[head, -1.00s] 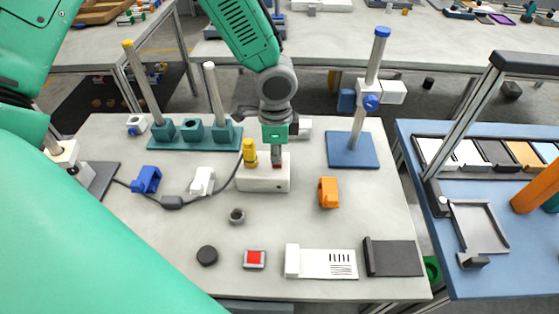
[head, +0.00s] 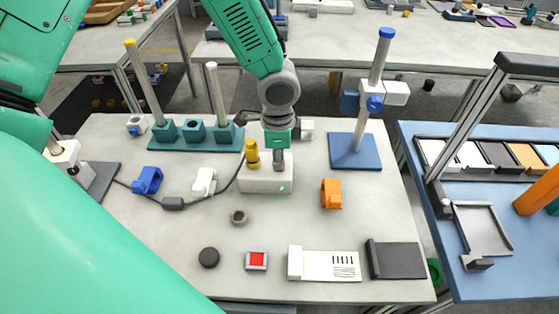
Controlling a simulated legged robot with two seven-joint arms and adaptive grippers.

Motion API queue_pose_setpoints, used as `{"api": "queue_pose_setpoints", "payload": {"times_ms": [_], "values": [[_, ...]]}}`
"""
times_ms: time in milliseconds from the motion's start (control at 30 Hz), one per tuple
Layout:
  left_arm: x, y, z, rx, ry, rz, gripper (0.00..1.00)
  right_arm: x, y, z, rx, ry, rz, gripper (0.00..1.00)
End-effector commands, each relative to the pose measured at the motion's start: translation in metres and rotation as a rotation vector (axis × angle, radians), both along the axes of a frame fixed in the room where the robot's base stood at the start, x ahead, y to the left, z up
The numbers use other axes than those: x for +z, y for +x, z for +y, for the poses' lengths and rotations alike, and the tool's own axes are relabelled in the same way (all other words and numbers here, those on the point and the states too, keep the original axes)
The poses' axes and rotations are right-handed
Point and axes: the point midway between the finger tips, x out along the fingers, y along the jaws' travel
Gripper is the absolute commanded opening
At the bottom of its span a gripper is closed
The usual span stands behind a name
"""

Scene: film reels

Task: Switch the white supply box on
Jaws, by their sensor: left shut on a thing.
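The white supply box (head: 262,184) stands on the grey table below the middle of the head view. A small green light (head: 281,188) shows on its front face. A yellow knobbed post (head: 251,154) stands at the box's left end, and a dark cable runs off to the left. My left gripper (head: 279,166) points down at the right part of the box's top, its fingers shut. It seems to be shut on the small switch there, which the fingertips hide. My right gripper is not in view.
An orange clip (head: 331,193) lies right of the box, white (head: 204,181) and blue (head: 148,180) clips left. A blue-based post stand (head: 354,152) is behind right, a teal rack (head: 195,140) behind left.

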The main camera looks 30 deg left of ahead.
Motion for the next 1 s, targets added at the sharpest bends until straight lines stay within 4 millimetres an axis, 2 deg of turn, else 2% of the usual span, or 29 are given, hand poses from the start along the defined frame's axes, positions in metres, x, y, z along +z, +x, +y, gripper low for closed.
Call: {"api": "queue_pose_setpoints", "payload": {"times_ms": [800, 1000], "values": [[0.067, 0.001, 0.000, -0.001, 0.008, -0.001, 0.00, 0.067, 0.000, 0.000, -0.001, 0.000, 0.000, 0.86], [0.069, 0.000, 0.000, -0.001, 0.008, -0.001, 0.00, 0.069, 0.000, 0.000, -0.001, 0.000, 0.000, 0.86]]}}
